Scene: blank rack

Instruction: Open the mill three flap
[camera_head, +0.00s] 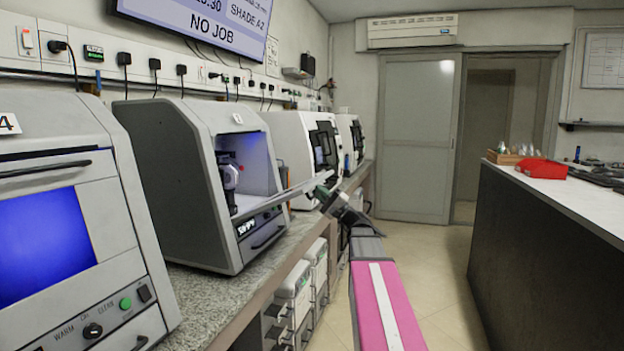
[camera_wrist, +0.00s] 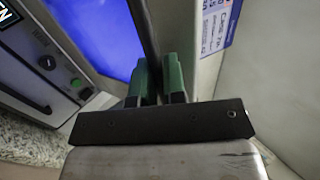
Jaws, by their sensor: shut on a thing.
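The mill beside the unit marked 4 is a grey cabinet (camera_head: 175,165) with its front open. Its lit interior shows a spindle (camera_head: 230,176); no readable number shows on it. Its pale flap (camera_head: 285,193) stands swung out over the bench edge, seen nearly edge-on. My gripper (camera_head: 323,191) is at the flap's outer end. In the wrist view, my gripper's green fingers (camera_wrist: 160,78) are shut on a dark bar handle (camera_wrist: 144,32). A pale panel with a printed label (camera_wrist: 218,25) lies just right of the handle.
The unit marked 4 (camera_head: 60,200), with a blue window, is closed at the left. More white mills (camera_head: 290,140) stand farther along the granite bench (camera_head: 215,292). Drawers (camera_head: 297,300) are below it. The floor (camera_head: 440,270) is clear up to the dark counter (camera_head: 540,260) at right.

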